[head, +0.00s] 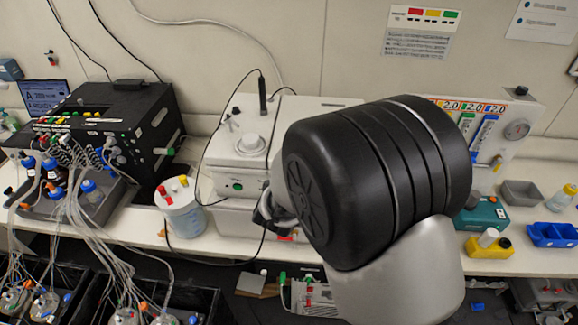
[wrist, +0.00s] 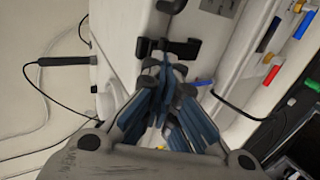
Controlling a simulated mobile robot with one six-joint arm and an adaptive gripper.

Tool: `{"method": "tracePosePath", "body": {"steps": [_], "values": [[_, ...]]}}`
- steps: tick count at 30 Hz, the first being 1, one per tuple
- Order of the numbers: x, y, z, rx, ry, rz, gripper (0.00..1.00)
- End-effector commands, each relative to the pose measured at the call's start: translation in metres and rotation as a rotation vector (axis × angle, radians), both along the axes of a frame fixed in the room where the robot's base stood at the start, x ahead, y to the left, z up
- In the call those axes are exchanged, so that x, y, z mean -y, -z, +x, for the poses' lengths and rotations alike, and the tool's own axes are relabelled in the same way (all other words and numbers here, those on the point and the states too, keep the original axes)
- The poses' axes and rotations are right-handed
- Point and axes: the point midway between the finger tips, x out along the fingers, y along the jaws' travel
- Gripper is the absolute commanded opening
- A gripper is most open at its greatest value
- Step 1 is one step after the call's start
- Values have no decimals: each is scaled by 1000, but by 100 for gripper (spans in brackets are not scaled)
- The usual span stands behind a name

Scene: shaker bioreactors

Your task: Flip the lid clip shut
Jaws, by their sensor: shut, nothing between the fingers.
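The white lidded device (head: 238,150) stands on the bench in the middle of the head view; my arm covers its right part. A black clip (wrist: 180,47) shows on the white housing in the wrist view, just beyond my fingertips. I cannot tell whether it is latched. My gripper (wrist: 166,75) is shut with nothing between its fingers, its tips close to the clip; whether they touch it is unclear. In the head view, my gripper (head: 268,214) shows only partly at the device's front, and the clip cannot be made out.
A white container with red and yellow caps (head: 181,211) stands left of the device. A black unit with tubing (head: 100,125) is farther left. A panel with colored flow tubes (head: 485,135) is at right, near a teal box (head: 484,215) and blue tray (head: 553,235).

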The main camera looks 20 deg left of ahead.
Motion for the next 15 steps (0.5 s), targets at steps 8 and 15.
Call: {"method": "tracePosePath", "body": {"steps": [8,15], "values": [[-1,-7,5,-63,0,-15,0],[-1,-4,6,-73,0,-18,0]]}}
